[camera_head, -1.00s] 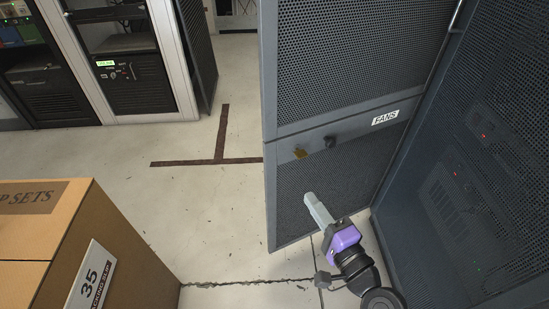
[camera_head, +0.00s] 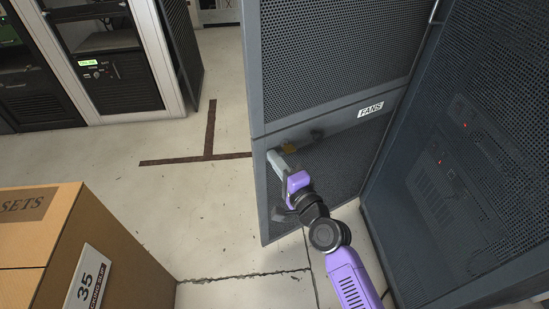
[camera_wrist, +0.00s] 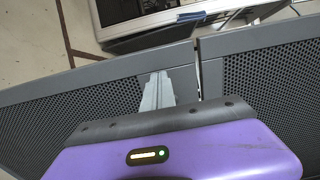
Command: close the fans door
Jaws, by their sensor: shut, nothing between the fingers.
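The fans door (camera_head: 330,60) is a dark grey perforated rack door with a white FANS label (camera_head: 370,110) on its middle bar. It stands open, swung out from the rack at the right. My gripper (camera_head: 272,160) is shut and empty, its grey fingers at the door's middle bar near the free edge.
A cardboard box (camera_head: 60,240) marked 35 stands at the lower left. Other racks (camera_head: 115,60) stand at the back left, one with an open door (camera_head: 180,50). The floor (camera_head: 190,220) between box and fans door is clear.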

